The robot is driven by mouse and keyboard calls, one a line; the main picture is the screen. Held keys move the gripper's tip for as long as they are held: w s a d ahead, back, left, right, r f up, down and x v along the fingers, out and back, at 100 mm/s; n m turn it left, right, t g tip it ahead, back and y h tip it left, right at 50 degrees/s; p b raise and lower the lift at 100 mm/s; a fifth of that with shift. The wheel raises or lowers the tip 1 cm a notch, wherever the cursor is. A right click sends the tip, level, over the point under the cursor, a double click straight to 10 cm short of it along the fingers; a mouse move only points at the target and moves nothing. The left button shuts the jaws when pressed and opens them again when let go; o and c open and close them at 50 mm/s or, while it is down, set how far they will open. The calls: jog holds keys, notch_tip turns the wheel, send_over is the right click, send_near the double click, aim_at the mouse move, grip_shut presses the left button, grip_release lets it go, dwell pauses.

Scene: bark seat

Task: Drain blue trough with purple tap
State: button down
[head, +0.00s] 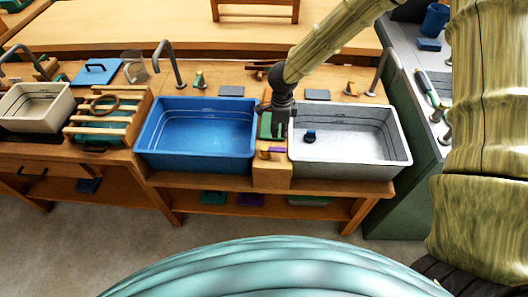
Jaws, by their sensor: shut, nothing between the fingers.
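The blue trough (195,160) is set in the wooden counter, left of the middle of the head view. I cannot tell for sure how much water stands in it. A small purple tap (277,150) sits on the wooden block between the blue trough and a white trough. My gripper (278,136) hangs down from the arm just above and behind this tap, its fingers shut and empty. Whether the fingertips touch the tap I cannot tell. The gripper partly covers a green piece (264,126) on the block.
The white trough (350,172) on the right holds a small dark blue object (310,136). A slatted wooden rack (104,119) and a cream basin (35,100) stand to the left. Curved faucets rise behind the basins. A shelf below carries green and purple items.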

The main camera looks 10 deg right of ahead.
aim_at(277, 149)
jog(key=shift+f, duration=1.7)
jog(key=shift+s+a, duration=0.1)
jog(key=shift+s+a+b, duration=0.2)
jog(key=shift+s+a, duration=0.15)
jog(key=shift+s, duration=0.5)
jog(key=shift+s+a+b, duration=0.15)
jog(key=shift+s+a, duration=0.2)
jog(key=shift+s, duration=0.45)
notch_tip(277, 149, up, 4)
jog(key=p, duration=0.4)
jog(key=shift+r+p, duration=0.1)
jog(key=shift+p, duration=0.25)
jog(key=s+a, duration=0.4)
jog(key=a, duration=0.3)
jog(key=shift+a+b, duration=0.4)
